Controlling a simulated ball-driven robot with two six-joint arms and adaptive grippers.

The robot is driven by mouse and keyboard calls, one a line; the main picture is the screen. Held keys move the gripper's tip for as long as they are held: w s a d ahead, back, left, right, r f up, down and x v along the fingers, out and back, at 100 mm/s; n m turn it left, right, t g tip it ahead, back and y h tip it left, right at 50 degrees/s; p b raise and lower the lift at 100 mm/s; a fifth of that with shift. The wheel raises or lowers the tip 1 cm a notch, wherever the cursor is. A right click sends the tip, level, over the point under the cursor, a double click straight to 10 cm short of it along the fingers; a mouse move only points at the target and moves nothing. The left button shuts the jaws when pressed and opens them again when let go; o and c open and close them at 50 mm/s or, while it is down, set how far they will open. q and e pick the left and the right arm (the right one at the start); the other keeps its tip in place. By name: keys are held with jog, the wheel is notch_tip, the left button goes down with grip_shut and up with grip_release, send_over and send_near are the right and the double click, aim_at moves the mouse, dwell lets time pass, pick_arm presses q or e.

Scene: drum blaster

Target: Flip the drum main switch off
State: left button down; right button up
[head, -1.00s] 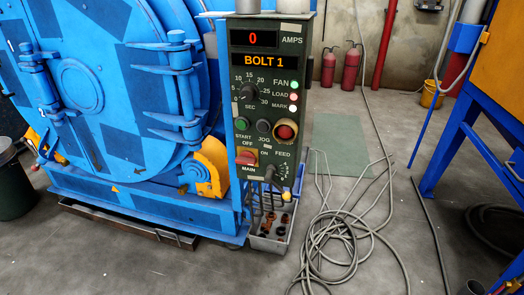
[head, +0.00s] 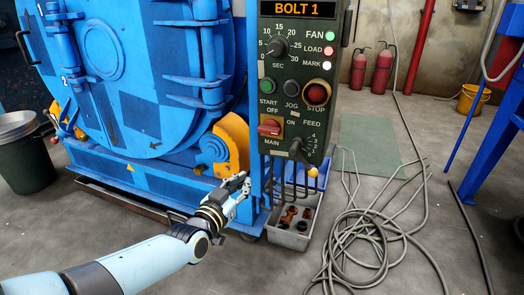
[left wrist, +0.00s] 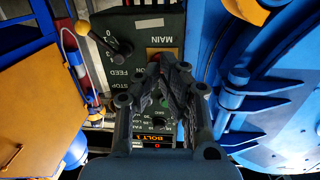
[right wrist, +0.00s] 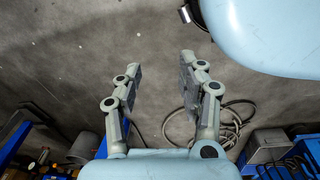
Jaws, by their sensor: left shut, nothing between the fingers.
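The dark green control panel (head: 342,105) stands at the right of the blue drum. Its red main switch (head: 269,127) sits on a yellow plate, low on the panel's left side, between the OFF, ON and MAIN labels. I cannot tell which position its handle is in. My left gripper (head: 241,183) is shut and empty, below and left of the switch in the head view. In the left wrist view, the shut fingers (left wrist: 174,68) partly cover the switch (left wrist: 153,54). Contact cannot be seen. My right gripper (right wrist: 160,75) is open and empty above the floor.
The blue drum (head: 150,80) fills the left. Near the switch are the green start button (head: 267,85), red stop button (head: 317,94) and feed lever (head: 304,152). A grey bin of parts (head: 291,235) stands below the panel. Coiled cables (head: 350,250) lie on the floor.

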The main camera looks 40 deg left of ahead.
aim_at(269, 130)
pick_arm(q)
jog(key=w+a+r+n+t+y+b, duration=0.1)
jog(key=w+r+t, duration=0.3)
jog(key=r, duration=0.7)
jog(key=shift+w+a+n+y+b, duration=0.25)
jog(key=shift+n+y+b, duration=0.15)
jog(key=shift+y+b, duration=0.3)
pick_arm(e)
jog(key=w+r, duration=0.2)
jog(key=r, duration=0.1)
jog(key=shift+a+r, duration=0.1)
jog(key=shift+a, duration=0.3)
